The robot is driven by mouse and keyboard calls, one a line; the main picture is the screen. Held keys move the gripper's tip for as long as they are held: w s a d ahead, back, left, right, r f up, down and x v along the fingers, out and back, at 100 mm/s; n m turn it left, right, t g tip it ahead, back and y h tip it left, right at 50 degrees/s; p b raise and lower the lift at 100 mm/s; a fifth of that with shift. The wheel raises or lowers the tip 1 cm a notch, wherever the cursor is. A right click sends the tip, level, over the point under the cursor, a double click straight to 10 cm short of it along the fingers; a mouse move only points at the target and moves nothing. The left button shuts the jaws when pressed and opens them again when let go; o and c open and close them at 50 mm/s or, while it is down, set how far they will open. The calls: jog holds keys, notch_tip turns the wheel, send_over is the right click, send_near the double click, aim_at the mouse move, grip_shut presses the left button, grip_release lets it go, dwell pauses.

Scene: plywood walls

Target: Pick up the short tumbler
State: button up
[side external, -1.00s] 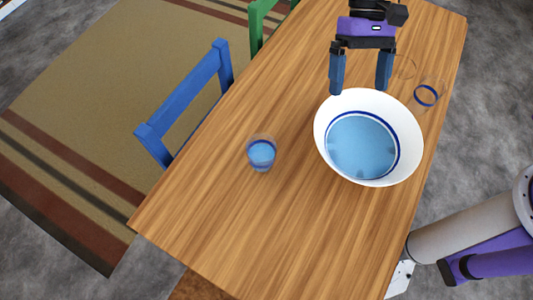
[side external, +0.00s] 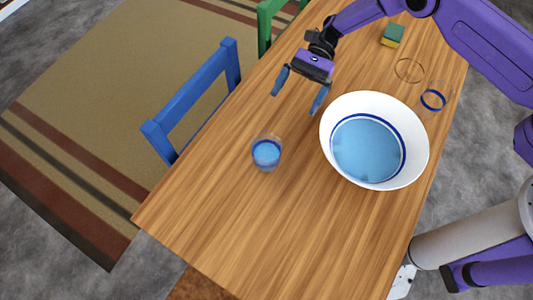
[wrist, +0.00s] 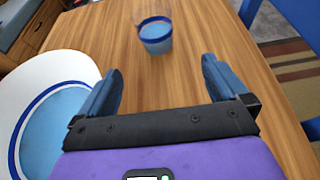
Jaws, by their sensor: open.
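The short tumbler (side external: 267,152) is a clear glass with a blue band and blue liquid or base. It stands upright on the wooden table, left of the white bowl. In the wrist view the tumbler (wrist: 156,34) is ahead of my fingers, near the top and between their lines. My gripper (side external: 299,103) is open and empty, above and behind the tumbler in the side view, apart from it. Its two blue fingers (wrist: 158,82) also show in the wrist view with a wide gap.
A large white bowl (side external: 324,125) with a blue ring and blue inside is right of the tumbler. A clear glass with a blue band (side external: 433,100), a clear round rim (side external: 409,70) and a green-yellow sponge (side external: 393,35) are beyond it. A blue chair (side external: 190,100) stands by the table.

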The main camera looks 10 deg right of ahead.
aim_at(272, 142)
jog(key=x, duration=1.1)
jog(key=shift+s+f, duration=0.1)
jog(key=shift+s, duration=0.1)
jog(key=shift+s+x, duration=0.2)
jog(key=shift+x, duration=2.4)
jog(key=shift+d, duration=0.15)
jog(key=c, duration=1.1)
